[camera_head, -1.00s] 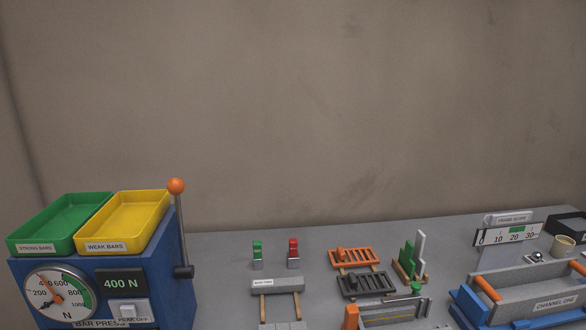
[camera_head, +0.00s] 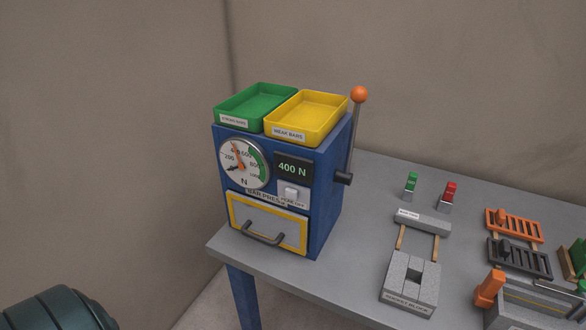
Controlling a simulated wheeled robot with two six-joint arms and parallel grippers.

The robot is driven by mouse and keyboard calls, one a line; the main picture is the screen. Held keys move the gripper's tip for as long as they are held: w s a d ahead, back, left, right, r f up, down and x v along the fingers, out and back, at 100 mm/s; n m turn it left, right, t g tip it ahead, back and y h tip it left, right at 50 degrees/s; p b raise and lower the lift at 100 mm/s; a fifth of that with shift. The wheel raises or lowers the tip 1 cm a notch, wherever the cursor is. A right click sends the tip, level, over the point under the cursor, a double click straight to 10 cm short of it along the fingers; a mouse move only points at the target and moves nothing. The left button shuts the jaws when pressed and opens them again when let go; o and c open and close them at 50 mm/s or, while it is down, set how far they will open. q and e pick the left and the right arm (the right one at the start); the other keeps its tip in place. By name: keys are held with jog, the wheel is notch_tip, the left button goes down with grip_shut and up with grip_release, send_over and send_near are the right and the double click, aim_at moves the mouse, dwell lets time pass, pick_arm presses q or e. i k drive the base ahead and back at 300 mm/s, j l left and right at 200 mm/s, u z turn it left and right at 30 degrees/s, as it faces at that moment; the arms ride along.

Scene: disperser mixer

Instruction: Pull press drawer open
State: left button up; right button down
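The blue bar press (camera_head: 328,200) stands at the left corner of the grey table. Its drawer (camera_head: 285,222) has a grey front with a yellow border and is closed, low on the press front. A dark grey bar handle (camera_head: 263,239) sticks out from the drawer front. Above it are a round gauge (camera_head: 244,163) and a display (camera_head: 293,168) reading 400 N. Neither gripper is in view; a dark rounded shape at the bottom left corner shows no fingers.
A green tray (camera_head: 226,121) and a yellow tray (camera_head: 309,135) sit on top of the press. A lever with an orange knob (camera_head: 359,94) rises at its right side. A grey socket block (camera_head: 397,292) and orange and black racks lie to the right. The floor before the press looks clear.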

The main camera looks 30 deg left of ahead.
aim_at(272, 227)
jog(key=i+j+u, duration=0.1)
jog(key=u, duration=1.1)
jog(key=l+z, duration=0.3)
jog(key=j, duration=0.1)
